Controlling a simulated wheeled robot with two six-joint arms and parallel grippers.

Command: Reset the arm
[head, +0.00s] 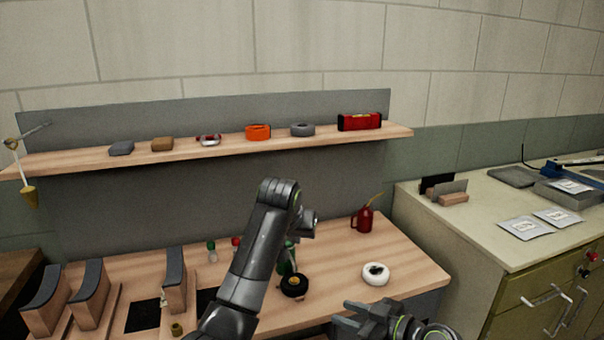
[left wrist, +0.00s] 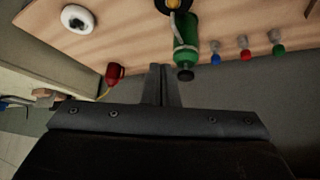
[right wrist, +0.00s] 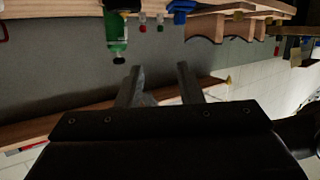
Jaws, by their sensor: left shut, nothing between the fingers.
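My left arm rises across the middle of the head view, and its gripper is mostly hidden behind its own links. In the left wrist view my left gripper (left wrist: 163,70) has its fingers together and empty, beside a green bottle (left wrist: 186,45). My right gripper (head: 352,316) is low at the front of the head view. In the right wrist view (right wrist: 161,72) its fingers stand apart with nothing between them, below and right of the green bottle (right wrist: 116,32).
The wooden bench (head: 335,262) holds a white roll (head: 375,274), a black roll (head: 294,285), a red oil can (head: 365,218) and curved blocks (head: 90,294). A shelf (head: 200,153) with several items runs behind. A cabinet (head: 470,228) stands right.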

